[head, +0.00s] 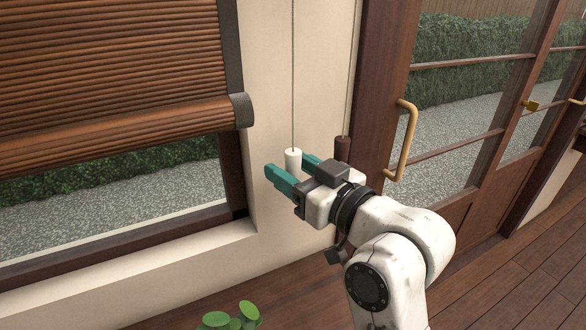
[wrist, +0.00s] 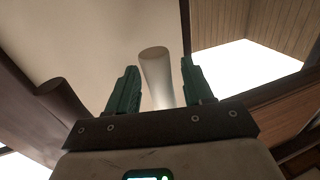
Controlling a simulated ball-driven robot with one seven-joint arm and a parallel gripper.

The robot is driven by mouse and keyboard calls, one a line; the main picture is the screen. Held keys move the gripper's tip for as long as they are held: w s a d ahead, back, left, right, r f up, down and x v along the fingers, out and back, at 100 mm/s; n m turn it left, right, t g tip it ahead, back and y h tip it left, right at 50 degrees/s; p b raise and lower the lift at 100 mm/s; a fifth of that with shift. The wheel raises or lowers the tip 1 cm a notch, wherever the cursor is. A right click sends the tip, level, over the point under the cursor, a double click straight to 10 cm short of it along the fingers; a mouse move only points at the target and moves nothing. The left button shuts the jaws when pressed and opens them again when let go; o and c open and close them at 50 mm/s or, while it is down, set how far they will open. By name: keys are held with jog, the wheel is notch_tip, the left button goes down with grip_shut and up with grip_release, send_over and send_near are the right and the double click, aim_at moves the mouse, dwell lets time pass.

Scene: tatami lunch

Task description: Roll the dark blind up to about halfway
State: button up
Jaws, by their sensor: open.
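The dark brown slatted blind (head: 110,62) hangs over the window at the left of the head view. Its lower edge is a thick roll (head: 120,132), with uncovered glass below. A white pull (head: 293,160) and a dark brown pull (head: 342,148) hang on thin cords on the wall right of the window. My gripper (head: 289,166) is open, its teal fingers on either side of the white pull. The wrist view shows the white pull (wrist: 156,72) between the fingers with gaps, and the brown pull (wrist: 62,100) off to the left.
A glazed wooden door (head: 440,110) with a pale curved handle (head: 404,140) stands right of the cords. A green plant (head: 230,318) is low at the bottom. The window sill (head: 130,262) juts out at the left. Wooden floor (head: 500,285) is clear at right.

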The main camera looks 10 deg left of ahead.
jog(key=v, duration=1)
jog(key=shift+s+d+b, duration=0.25)
jog(key=shift+d+b, duration=0.05)
jog(key=shift+b, duration=0.15)
